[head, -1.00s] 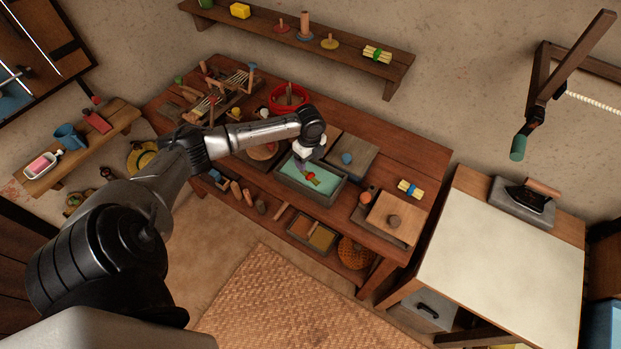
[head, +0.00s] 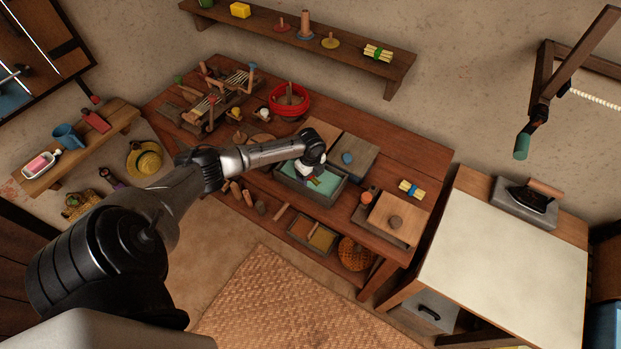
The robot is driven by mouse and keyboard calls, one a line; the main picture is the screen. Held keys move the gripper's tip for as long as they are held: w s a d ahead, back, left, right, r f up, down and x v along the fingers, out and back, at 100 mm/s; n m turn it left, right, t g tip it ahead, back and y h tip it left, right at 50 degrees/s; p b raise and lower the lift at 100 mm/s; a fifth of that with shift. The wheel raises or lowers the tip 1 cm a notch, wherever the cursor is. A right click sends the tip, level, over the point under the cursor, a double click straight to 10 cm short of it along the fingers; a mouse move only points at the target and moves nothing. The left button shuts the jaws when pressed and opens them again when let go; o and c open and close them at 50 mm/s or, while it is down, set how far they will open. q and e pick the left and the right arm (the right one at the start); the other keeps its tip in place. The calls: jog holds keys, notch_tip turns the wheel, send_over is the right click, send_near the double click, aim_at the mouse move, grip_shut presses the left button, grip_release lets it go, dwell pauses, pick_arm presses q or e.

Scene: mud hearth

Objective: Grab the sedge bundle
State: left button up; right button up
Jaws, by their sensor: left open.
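A small green bundle with a red band (head: 316,182) lies in the green-filled grey tray (head: 327,201) at the middle of the workbench. It is partly hidden by my left gripper. My left gripper (head: 306,174) points down into the tray, at or just above this bundle. Its fingers are mostly hidden under the wrist, and I cannot tell if they touch it. A yellow bundle with a blue band (head: 411,189) lies on the bench to the right. Another yellow-green bundle (head: 378,53) lies on the wall shelf. Which is the sedge bundle is not certain. My right gripper is out of view.
A wooden block (head: 395,217) is at the bench's right end. A pale-topped table (head: 500,260) with an iron (head: 529,199) stands further right.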

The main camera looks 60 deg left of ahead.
pick_arm(q)
jog(key=shift+c, duration=0.3)
jog(key=c, duration=1)
jog(key=shift+r, duration=0.1)
